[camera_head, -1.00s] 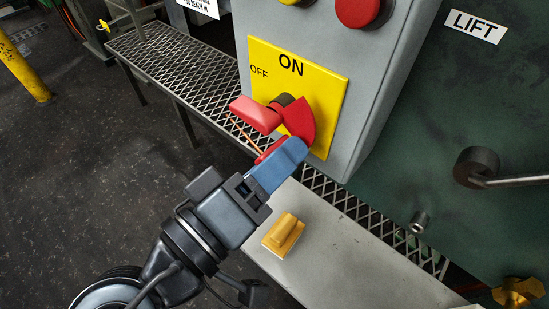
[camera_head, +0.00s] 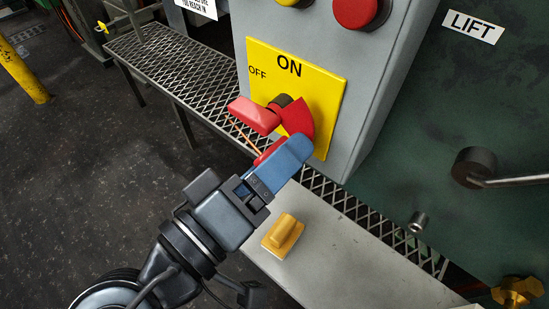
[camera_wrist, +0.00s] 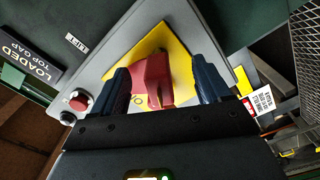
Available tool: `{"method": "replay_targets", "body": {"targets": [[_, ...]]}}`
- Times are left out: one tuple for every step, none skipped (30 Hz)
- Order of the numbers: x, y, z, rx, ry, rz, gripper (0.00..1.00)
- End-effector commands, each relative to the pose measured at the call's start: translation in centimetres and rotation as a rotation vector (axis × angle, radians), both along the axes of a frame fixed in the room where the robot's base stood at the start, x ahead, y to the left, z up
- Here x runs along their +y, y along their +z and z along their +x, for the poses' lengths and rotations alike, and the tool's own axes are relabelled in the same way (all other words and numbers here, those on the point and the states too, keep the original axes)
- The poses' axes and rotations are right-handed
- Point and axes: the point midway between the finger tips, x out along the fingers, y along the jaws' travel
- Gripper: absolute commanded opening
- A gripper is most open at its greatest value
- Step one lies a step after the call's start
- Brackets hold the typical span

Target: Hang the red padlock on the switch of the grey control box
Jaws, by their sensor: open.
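The grey control box (camera_head: 395,55) carries a yellow plate (camera_head: 325,88) marked ON and OFF. Its red switch (camera_head: 298,117) has a handle (camera_head: 254,115) sticking out to the left. The red padlock (camera_head: 268,151) is partly hidden behind my gripper's near blue finger, just below the switch. A thin copper-coloured rod, seemingly its shackle, runs from it up to the handle; whether it loops around the handle I cannot tell. My gripper (camera_wrist: 162,75) is open, its blue fingers apart on either side of red parts (camera_wrist: 155,82). In the wrist view I cannot separate padlock from switch.
A mesh shelf (camera_head: 170,65) runs below the box. A grey ledge (camera_head: 350,255) bears a yellow block (camera_head: 283,235) close to my gripper. A dark lever (camera_head: 478,168) and a metal stud (camera_head: 418,222) project at right.

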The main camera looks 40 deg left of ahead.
Motion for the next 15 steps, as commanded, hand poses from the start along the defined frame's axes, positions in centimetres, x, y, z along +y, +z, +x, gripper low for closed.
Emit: {"method": "replay_targets", "body": {"targets": [[0.0,0.0,-0.2,0.000,0.001,0.000,0.77],[0.1,0.0,-0.4,0.000,0.002,0.000,0.77],[0.1,0.0,-0.6,0.000,0.002,0.000,0.77],[0.1,0.0,-0.8,0.000,0.002,0.000,0.77],[0.1,0.0,-1.0,0.000,0.002,-0.001,0.77],[0.1,0.0,-1.3,0.000,0.001,-0.001,0.77],[0.1,0.0,-1.4,0.000,0.001,-0.001,0.77],[0.1,0.0,-1.6,0.000,0.001,-0.001,0.77],[0.2,0.0,-1.9,0.000,0.001,-0.001,0.77],[0.2,0.0,-2.1,0.000,0.001,-0.001,0.77],[0.2,0.0,-2.3,0.000,0.002,-0.001,0.77],[0.2,0.0,-2.5,0.000,0.002,-0.001,0.77],[0.3,0.0,-2.7,0.001,0.002,-0.001,0.77],[0.3,0.0,-2.9,0.000,0.001,-0.001,0.77],[0.3,0.0,-3.2,0.000,0.001,-0.001,0.77]]}}
